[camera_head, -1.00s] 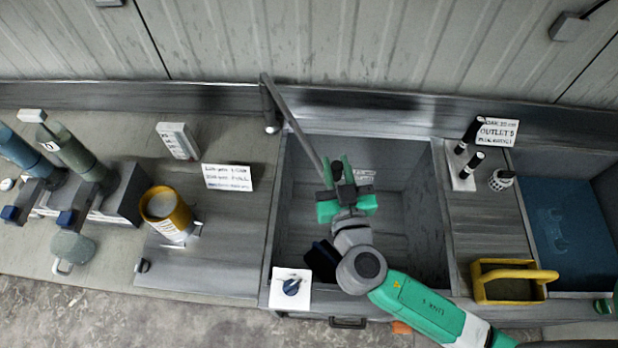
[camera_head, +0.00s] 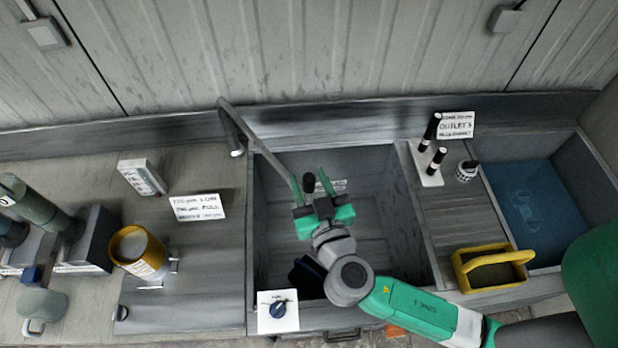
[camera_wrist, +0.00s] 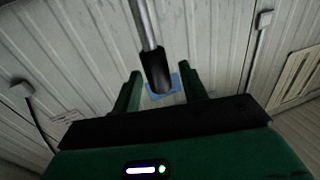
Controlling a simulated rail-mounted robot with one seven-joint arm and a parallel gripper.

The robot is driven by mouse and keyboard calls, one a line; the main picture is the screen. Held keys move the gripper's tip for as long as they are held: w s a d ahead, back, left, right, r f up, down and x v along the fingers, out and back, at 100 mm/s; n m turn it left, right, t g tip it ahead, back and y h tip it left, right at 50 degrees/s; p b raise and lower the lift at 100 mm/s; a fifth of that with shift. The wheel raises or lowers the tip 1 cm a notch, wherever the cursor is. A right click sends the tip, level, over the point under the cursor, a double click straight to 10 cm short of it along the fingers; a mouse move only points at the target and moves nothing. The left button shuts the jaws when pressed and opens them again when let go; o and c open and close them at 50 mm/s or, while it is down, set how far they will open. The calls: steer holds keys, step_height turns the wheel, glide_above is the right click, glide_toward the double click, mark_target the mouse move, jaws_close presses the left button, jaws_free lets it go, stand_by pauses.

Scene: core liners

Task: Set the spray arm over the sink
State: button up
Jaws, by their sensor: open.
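The spray arm (camera_head: 262,142) is a thin metal rod. It runs from a bend at the back wall above the sink's back left corner down to my gripper (camera_head: 309,183). In the wrist view the rod (camera_wrist: 145,22) ends in a black grip (camera_wrist: 156,72), which sits between the two green fingers of my gripper (camera_wrist: 161,80). The fingers are open, with a visible gap on each side of the grip. The sink (camera_head: 385,185) is a deep grey basin below my gripper, and the rod's free end is above its left half.
A dark blue object (camera_head: 306,275) lies in the sink. A white panel with a blue knob (camera_head: 278,309) is at its front left. A yellow cup (camera_head: 140,252) stands left, and a yellow-handled caddy (camera_head: 492,268) and black-tipped bottles (camera_head: 430,160) stand right.

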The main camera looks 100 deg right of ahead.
steer(key=a, duration=0.2)
steer(key=a+b, duration=0.1)
steer(key=a, duration=0.1)
steer(key=s+a+b, duration=0.1)
steer(key=a, duration=0.1)
steer(key=shift+a+f, duration=0.15)
steer(key=shift+f, duration=0.05)
steer(key=shift+a+r, duration=0.15)
steer(key=shift+a, duration=0.2)
